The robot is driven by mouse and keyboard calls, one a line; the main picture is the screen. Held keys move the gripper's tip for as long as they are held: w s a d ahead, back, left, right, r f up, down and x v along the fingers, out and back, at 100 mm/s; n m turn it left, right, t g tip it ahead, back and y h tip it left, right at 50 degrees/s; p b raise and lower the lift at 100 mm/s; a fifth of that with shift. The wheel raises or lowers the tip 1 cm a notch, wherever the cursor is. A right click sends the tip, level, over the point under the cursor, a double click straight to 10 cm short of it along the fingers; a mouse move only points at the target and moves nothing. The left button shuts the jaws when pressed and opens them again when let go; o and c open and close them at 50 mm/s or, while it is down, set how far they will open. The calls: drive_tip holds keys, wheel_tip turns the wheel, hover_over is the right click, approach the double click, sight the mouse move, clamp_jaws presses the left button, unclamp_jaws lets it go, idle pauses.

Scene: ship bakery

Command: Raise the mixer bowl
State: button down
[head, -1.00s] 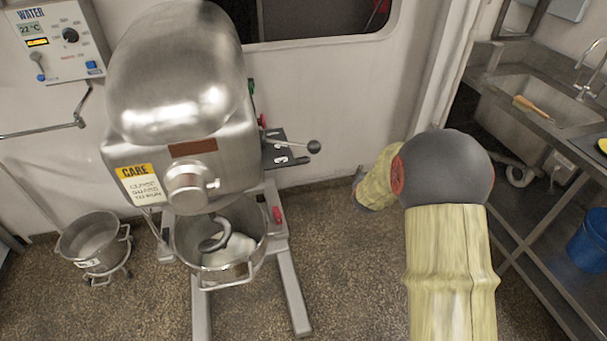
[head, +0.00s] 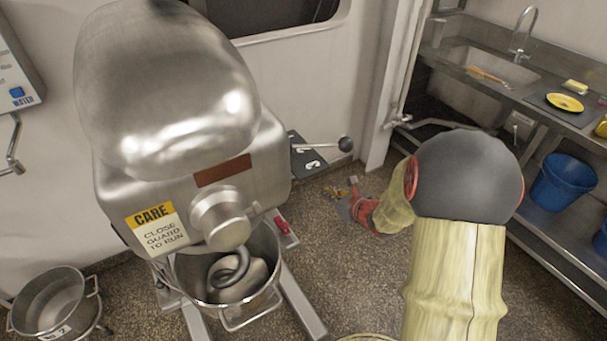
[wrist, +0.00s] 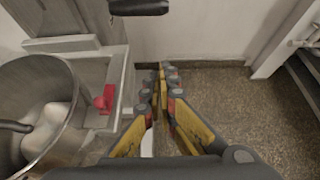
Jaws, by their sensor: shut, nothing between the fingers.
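The mixer bowl (head: 192,291) is a steel bowl with a front handle, under the big steel mixer (head: 215,150). Pale dough and a curved hook (head: 230,275) show in it. The bowl also shows at the left of the wrist view (wrist: 74,110). A red catch (wrist: 105,98) is beside it on the frame. A lever with a dark round knob (head: 346,144) sticks out from the mixer's right side; a dark knob (wrist: 138,7) shows at the top of the wrist view. My gripper (wrist: 164,72) is shut and empty, right of the bowl and apart from it.
A second steel bowl (head: 20,312) stands on a wheeled stand at the lower left. A counter with a sink (head: 480,72) and blue buckets (head: 562,182) runs along the right. Speckled floor (head: 365,300) is open between mixer and counter.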

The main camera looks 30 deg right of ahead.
drive_tip(key=w+f+b, duration=0.1)
drive_tip(key=w+b, duration=0.3)
drive_tip(key=w, duration=0.7)
drive_tip(key=shift+w+a, duration=0.25)
drive_tip(key=shift+w, duration=0.15)
drive_tip(key=shift+r, duration=0.1)
drive_tip(key=r+p, duration=0.1)
drive_tip(key=w+r+p, duration=0.1)
drive_tip(key=r, duration=0.3)
drive_tip(key=shift+w+a+r+p, duration=0.15)
drive_tip(key=shift+w+p, duration=0.1)
drive_tip(key=shift+p, duration=0.15)
